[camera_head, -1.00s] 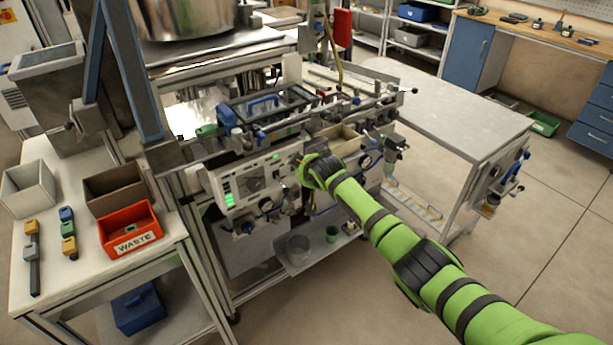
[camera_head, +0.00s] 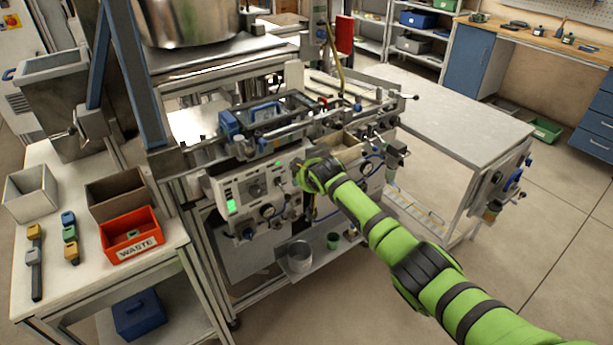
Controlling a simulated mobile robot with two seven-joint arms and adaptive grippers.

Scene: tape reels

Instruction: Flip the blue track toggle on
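The machine's white control panel (camera_head: 240,192) faces me in the middle of the head view, with a dark dial, small knobs and lit green indicators. I cannot single out the blue track toggle; the parts on the panel are too small to tell apart. My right arm, bright green with dark bands, reaches in from the lower right. My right gripper (camera_head: 301,181) is at the right end of the panel, close in front of it. My own wrist hides most of its fingers, so I cannot tell whether it touches anything or is open. My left gripper is not in view.
A blue handle (camera_head: 265,112) tops the machine. A lower shelf holds a grey bucket (camera_head: 299,257) and a green cup (camera_head: 333,241). At left, a table bears a red WASTE bin (camera_head: 132,243) and other boxes. An empty grey table (camera_head: 440,122) stands at right.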

